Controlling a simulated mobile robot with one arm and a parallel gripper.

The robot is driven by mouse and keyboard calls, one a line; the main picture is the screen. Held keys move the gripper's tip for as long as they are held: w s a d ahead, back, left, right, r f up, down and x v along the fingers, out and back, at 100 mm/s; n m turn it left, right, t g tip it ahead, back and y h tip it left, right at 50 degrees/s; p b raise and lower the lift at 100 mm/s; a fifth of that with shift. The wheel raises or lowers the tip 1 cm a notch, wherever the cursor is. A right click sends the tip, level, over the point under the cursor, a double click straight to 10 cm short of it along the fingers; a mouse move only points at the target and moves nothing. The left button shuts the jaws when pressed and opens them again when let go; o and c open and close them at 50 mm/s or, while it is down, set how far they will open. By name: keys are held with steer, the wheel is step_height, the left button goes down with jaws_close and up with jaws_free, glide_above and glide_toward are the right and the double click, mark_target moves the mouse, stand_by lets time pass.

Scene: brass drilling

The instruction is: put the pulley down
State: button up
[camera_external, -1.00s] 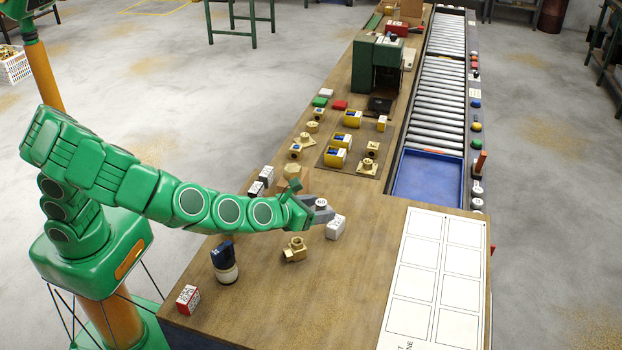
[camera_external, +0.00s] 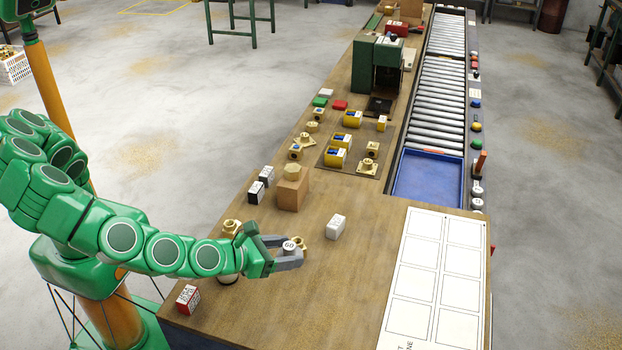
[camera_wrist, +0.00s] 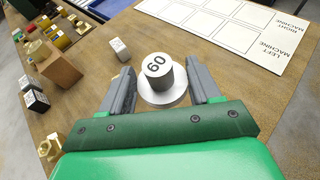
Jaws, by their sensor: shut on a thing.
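The pulley (camera_wrist: 160,80) is a small grey stepped cylinder with a pale wide flange and "60" on its top face. In the wrist view it stands between the two grey fingers of my gripper (camera_wrist: 161,68), which is shut on it. In the external view the pulley (camera_external: 289,245) shows between the fingers of my gripper (camera_external: 290,252), low over the front part of the wooden bench (camera_external: 330,300). I cannot tell whether the pulley's underside touches the bench.
A white block (camera_external: 335,226) and a brown box (camera_external: 293,192) stand farther back. Another brass piece (camera_external: 231,228) is behind my arm, and a red-and-white box (camera_external: 188,298) is near the front. Bare bench lies right of my gripper.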

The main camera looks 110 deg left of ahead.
steer(key=s+d, duration=0.1)
steer(key=d, duration=0.4)
glide_above(329, 330)
steer(key=s, duration=0.2)
steer(key=shift+m+h, duration=0.3)
steer(key=shift+h, duration=0.1)
step_height(329, 330, down, 8)
steer(key=shift+w+f, duration=0.1)
steer(key=shift+w, duration=0.05)
steer(key=shift+w+f, duration=0.5)
steer(key=shift+w, duration=0.05)
steer(key=shift+w+f, duration=0.3)
steer(key=shift+f, duration=1.6)
steer(key=shift+f, duration=0.15)
steer(key=o, duration=1.2)
steer(key=shift+c, duration=0.2)
